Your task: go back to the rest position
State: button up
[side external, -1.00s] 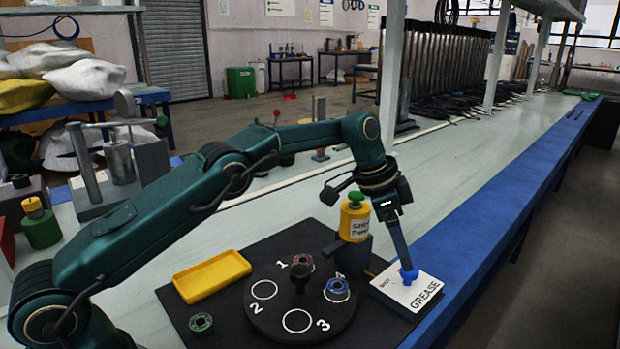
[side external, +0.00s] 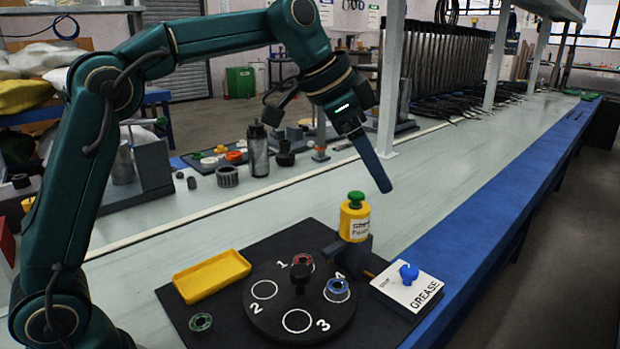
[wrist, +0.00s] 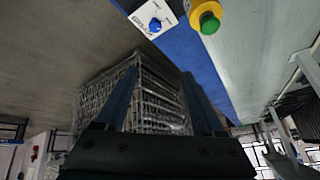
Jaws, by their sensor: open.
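My gripper (side external: 386,188) is raised above the bench, up and behind the yellow bottle. In the wrist view its two blue fingers (wrist: 160,95) stand apart with nothing between them.
A round black turntable (side external: 262,318) with numbered spots carries a red ring (side external: 303,263) and a blue ring (side external: 337,288). Several parts stand behind on the bench.

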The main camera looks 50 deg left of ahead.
jog(key=s+a+r+n+y, duration=0.1)
jog(key=s+a+r+n, duration=0.15)
jog(key=s, duration=0.55)
jog(key=s+a+f+n+y, duration=0.1)
jog(key=s+a+f+n, duration=0.2)
jog(key=s+f, duration=0.9)
jog(key=s+n, duration=0.2)
jog(key=s, duration=0.1)
jog(key=shift+s+n+y, duration=0.2)
jog(key=shift+n+y, duration=0.15)
jog(key=shift+y, duration=0.05)
